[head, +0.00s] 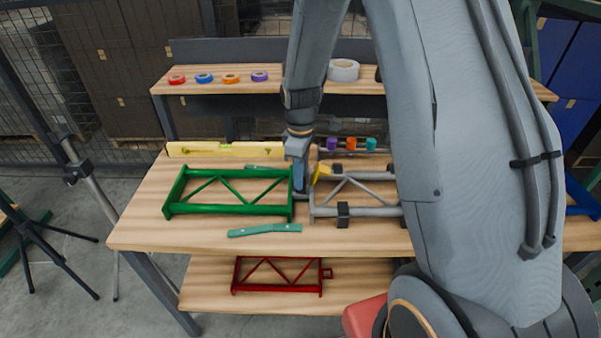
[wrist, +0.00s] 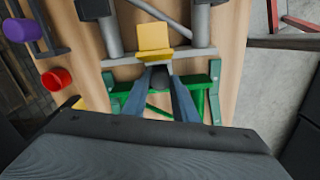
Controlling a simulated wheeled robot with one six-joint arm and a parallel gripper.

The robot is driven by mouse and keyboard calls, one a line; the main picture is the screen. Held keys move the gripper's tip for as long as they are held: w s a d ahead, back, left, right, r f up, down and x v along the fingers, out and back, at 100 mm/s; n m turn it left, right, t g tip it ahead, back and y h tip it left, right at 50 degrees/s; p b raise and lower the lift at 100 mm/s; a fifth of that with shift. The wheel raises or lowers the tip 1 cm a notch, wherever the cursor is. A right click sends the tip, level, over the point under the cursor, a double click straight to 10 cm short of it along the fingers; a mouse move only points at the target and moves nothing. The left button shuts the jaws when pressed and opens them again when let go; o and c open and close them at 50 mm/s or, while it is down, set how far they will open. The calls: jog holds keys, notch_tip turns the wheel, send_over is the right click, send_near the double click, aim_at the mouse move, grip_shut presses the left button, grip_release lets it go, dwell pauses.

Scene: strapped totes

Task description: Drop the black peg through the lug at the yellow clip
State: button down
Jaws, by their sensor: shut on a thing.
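My gripper (head: 299,186) points down where the green frame (head: 228,209) meets the grey frame (head: 358,212) on the bench. In the wrist view its two blue-grey fingers (wrist: 160,88) are shut on the black peg (wrist: 160,77), which shows as a dark end between the tips. The yellow clip (wrist: 154,37) sits on the grey frame's end bar, just beyond the peg; it also shows in the head view (head: 323,171), right of my gripper. The lug is mostly hidden by the peg and fingers. I cannot tell whether the peg is inside it.
A teal strip (head: 265,230) lies in front of the frames. A yellow level (head: 225,149) and purple, orange and teal rolls stand behind. Tape rolls sit on the raised shelf (head: 215,86). A red frame (head: 278,287) lies on the lower shelf. My arm hides the bench's right part.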

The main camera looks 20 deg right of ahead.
jog(key=shift+f, duration=0.15)
jog(key=c, duration=1.4)
grip_release()
jog(key=shift+o, duration=0.2)
jog(key=shift+r+b, duration=1)
jog(key=shift+r, duration=2.95)
jog(key=s+r+m+t, duration=0.1)
jog(key=s+m, duration=1)
jog(key=s, duration=0.6)
jog(key=shift+s+r, duration=0.2)
jog(key=shift+r, duration=0.2)
